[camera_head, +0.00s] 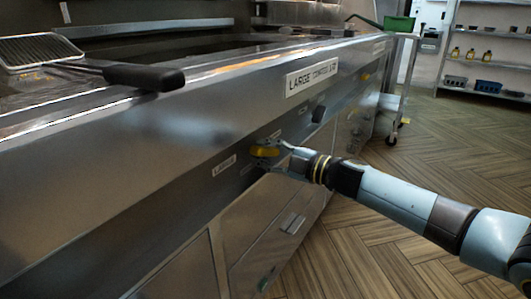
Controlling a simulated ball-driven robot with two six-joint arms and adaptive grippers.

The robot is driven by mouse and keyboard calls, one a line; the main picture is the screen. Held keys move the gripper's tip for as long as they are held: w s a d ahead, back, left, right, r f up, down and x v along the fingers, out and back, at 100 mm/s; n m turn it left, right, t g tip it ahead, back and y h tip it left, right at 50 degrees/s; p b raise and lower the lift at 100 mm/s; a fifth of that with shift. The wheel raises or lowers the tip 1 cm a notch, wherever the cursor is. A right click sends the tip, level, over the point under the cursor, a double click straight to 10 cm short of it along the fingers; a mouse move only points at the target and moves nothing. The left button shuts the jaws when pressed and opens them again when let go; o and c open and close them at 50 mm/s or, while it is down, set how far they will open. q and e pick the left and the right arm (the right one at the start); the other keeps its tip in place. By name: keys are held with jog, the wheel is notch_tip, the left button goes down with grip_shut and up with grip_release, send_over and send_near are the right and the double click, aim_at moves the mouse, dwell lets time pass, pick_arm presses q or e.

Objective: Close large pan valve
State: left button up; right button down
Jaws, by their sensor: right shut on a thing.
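A yellow valve handle (264,152) sits on the front panel of the steel frying range (150,160), beside a small white label (224,166). My right gripper (272,155) reaches in from the right and is shut on this yellow handle. The fingers partly cover the handle. A larger sign (312,77) reading "LARGE" and a second, blurred word is on the upper front edge. My left gripper is not in view.
A dark knob (319,113) and another yellow handle (365,76) are further along the panel. A black-handled basket (145,77) rests on top at left. A cart with a green bin (398,24) and shelves (486,60) stand behind. The wooden floor (440,140) at right is clear.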

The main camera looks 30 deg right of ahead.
jog(key=n, duration=0.1)
jog(key=n+b, duration=0.1)
jog(key=n, duration=0.1)
jog(key=shift+f, duration=0.25)
jog(key=shift+n, duration=0.4)
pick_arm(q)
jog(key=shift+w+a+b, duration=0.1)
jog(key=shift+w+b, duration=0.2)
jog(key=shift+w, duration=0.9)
pick_arm(e)
jog(key=shift+n, duration=0.7)
jog(key=c, duration=1.2)
grip_release()
jog(key=shift+o, duration=0.2)
jog(key=shift+s+d, duration=0.15)
jog(key=shift+s, duration=0.35)
jog(key=v, duration=1.1)
